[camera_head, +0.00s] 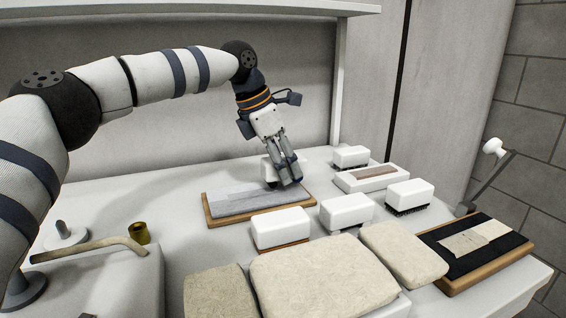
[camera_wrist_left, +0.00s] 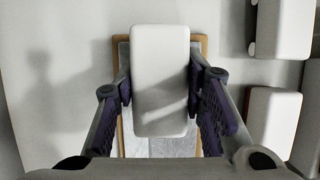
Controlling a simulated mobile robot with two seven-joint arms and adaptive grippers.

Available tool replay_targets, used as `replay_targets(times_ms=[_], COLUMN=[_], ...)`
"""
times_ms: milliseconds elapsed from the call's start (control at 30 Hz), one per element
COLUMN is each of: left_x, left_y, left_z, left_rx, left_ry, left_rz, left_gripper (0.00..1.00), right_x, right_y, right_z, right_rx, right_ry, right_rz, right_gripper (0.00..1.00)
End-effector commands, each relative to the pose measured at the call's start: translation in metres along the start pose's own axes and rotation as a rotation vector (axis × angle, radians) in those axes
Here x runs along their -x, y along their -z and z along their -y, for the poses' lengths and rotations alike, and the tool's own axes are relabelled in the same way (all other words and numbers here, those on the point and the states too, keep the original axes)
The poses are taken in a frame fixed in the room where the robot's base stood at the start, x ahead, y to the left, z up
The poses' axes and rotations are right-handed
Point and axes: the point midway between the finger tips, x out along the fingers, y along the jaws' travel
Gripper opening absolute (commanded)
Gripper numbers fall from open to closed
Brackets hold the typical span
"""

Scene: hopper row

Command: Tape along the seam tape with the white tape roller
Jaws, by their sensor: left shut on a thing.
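My left gripper (camera_head: 286,182) is shut on a white rounded block, taken to be the white tape roller (camera_head: 268,171). In the left wrist view the white roller (camera_wrist_left: 160,75) sits between the two finger pads of the gripper (camera_wrist_left: 161,95), its underside hidden. It is over a grey panel on a wooden board (camera_head: 213,222); whether it touches the panel I cannot tell. A paler strip with a line, perhaps the seam tape (camera_wrist_left: 158,148), shows below the roller in the wrist view. My right gripper is not in view.
Several similar white blocks stand close by at the right and front, including a front one (camera_head: 281,228) and a brush (camera_head: 409,196). Beige cushions (camera_head: 325,275) fill the front; a black-topped board (camera_head: 440,255) is at the right.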

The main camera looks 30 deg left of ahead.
Motion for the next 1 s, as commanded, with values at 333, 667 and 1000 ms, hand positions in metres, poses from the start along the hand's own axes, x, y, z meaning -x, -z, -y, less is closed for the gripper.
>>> replay_targets(times_ms=[333, 667, 1000], left_x=[0.003, -0.004, -0.014], left_y=[-0.001, 0.002, 0.006], left_z=[0.0, 0.0, 0.0], left_rx=[-0.001, -0.001, -0.001], left_ry=[-0.002, -0.003, -0.002], left_rz=[0.004, 0.004, 0.004], left_gripper=[0.05, 0.05, 0.05], right_x=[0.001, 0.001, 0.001], right_y=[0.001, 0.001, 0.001], right_z=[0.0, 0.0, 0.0], right_rx=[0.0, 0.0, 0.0], right_ry=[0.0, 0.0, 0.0], right_rz=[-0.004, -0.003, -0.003], right_gripper=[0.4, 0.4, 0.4])
